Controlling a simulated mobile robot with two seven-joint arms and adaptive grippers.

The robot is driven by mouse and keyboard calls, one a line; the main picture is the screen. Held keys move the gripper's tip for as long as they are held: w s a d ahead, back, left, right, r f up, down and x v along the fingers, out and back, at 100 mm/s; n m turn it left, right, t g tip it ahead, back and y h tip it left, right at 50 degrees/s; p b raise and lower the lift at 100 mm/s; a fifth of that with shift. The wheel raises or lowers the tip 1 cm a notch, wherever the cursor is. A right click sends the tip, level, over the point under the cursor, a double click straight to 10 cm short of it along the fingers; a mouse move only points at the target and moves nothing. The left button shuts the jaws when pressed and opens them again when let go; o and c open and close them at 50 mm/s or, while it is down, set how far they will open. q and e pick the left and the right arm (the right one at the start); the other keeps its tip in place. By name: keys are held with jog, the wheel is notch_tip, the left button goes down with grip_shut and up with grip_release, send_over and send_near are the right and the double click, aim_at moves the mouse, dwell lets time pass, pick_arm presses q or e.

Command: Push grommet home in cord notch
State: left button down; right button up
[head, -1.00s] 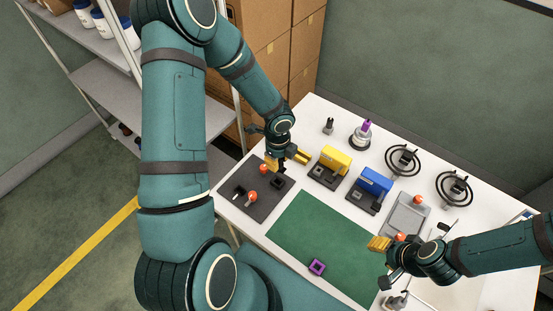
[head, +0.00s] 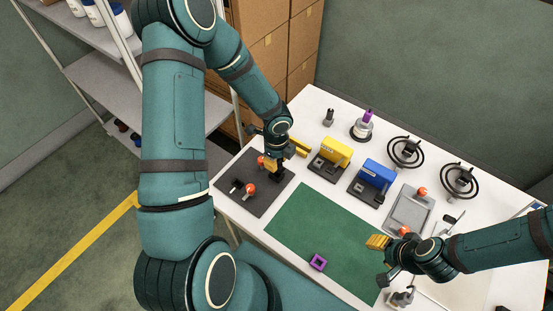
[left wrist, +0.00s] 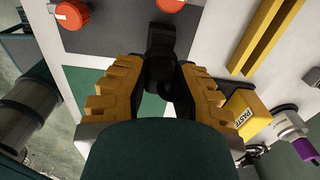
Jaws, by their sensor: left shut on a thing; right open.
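My left gripper (head: 272,165) is at the back of the dark grey mat (head: 240,203), close above its surface. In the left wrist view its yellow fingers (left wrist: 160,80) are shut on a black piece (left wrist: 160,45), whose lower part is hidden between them. I cannot tell whether this piece is the grommet or where the cord notch lies. A black block (head: 236,185) and an orange knob (head: 250,190) are on the same mat. My right gripper (head: 378,242) is open and empty over the right side of the green mat (head: 310,225).
A yellow box (head: 336,150) and a blue box (head: 376,174) stand on dark bases right of the left gripper. A purple square ring (head: 318,262) lies on the green mat. A grey tray (head: 408,212) is beyond the right gripper. Most of the green mat is clear.

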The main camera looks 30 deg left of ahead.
pick_arm(q)
jog(key=shift+f, duration=0.15)
pick_arm(e)
jog(key=shift+f, duration=0.2)
pick_arm(q)
jog(key=shift+f+b, duration=1.65)
jog(key=shift+f, duration=0.1)
pick_arm(e)
jog(key=shift+f, duration=1.65)
pick_arm(q)
jog(key=c, duration=0.8)
grip_release()
jog(key=shift+r, duration=0.15)
pick_arm(e)
jog(key=shift+r, duration=0.15)
pick_arm(q)
jog(key=shift+r+p, duration=2.6)
jog(key=shift+r, duration=0.35)
pick_arm(e)
notch_tip(320, 180, up, 5)
jog(key=shift+f, duration=0.1)
